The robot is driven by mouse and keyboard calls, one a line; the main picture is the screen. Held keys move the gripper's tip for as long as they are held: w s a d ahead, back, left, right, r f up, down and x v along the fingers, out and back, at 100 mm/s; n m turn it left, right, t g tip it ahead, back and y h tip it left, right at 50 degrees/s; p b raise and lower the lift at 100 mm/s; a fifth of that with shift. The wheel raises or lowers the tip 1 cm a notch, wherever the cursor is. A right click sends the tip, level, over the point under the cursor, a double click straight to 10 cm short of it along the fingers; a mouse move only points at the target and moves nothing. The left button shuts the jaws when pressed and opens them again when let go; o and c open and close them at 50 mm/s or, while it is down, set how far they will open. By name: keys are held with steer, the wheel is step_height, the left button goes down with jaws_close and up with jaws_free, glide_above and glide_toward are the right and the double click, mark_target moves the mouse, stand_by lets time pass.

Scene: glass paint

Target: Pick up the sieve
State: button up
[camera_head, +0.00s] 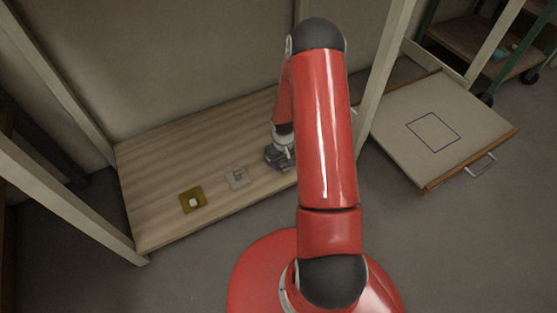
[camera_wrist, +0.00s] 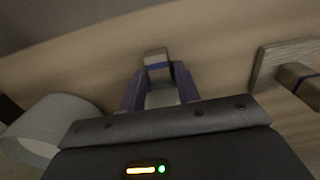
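My gripper (camera_head: 280,157) is low over the right part of the wooden board, partly hidden behind my arm. In the wrist view its two purple fingers (camera_wrist: 158,78) stand apart, and board shows between them. A small pale block with a blue band (camera_wrist: 156,60) lies at the fingertips, with a pale rounded part (camera_wrist: 162,97) between the fingers. It may be the sieve's handle; I see no clear grip on it. A pale round-walled thing (camera_wrist: 50,130) shows at the lower left, partly cut off. I cannot tell which of these is the sieve.
The board (camera_head: 150,165) also holds a grey square plate with a handle (camera_head: 238,178) and a yellow square with a white lump (camera_head: 192,201). A wooden piece with a handle (camera_wrist: 285,68) is right of the fingers. White posts frame the board. A drawer-like tray (camera_head: 455,150) is at right.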

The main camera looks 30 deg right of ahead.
jaws_close()
steer(key=shift+r, duration=0.1)
